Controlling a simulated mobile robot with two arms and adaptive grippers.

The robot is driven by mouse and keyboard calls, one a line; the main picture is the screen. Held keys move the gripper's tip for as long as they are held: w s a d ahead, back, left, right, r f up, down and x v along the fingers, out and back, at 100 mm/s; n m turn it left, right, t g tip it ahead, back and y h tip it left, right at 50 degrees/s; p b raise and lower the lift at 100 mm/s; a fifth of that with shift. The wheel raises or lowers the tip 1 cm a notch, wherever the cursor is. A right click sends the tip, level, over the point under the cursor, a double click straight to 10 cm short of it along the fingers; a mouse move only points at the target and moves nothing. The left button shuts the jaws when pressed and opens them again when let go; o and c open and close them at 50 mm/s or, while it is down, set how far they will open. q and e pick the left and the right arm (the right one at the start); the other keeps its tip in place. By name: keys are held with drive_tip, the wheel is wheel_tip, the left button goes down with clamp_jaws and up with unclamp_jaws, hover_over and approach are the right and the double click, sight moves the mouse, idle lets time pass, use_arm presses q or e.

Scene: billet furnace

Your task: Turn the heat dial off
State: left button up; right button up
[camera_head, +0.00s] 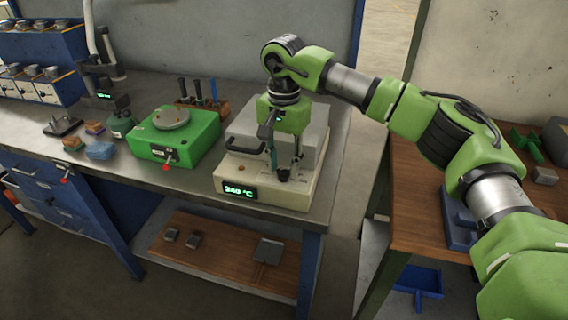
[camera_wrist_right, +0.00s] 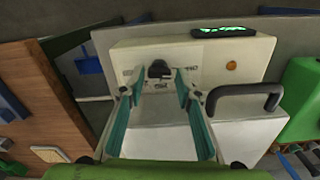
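The furnace (camera_head: 262,190) is a cream box on the bench, with a lit display (camera_head: 238,191) reading about 340 °C. Its black heat dial (camera_wrist_right: 159,70) shows in the right wrist view on the front panel, with printed marks around it. My right gripper (camera_wrist_right: 160,82) points at the panel. Its two teal-padded fingers stand on either side of the dial, with a small gap visible on each side. In the head view the right gripper (camera_head: 284,168) is above the furnace front and the dial is partly hidden by it. My left gripper is not in view.
A dark handle (camera_wrist_right: 245,97) is on the furnace beside my right fingers. An orange round button (camera_wrist_right: 231,65) is on the panel. A green machine (camera_head: 175,140) stands left of the furnace. A wooden-topped table (camera_head: 415,205) is to the right.

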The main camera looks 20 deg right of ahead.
idle(0.3)
wheel_tip(320, 180, up, 12)
idle(0.5)
idle(0.3)
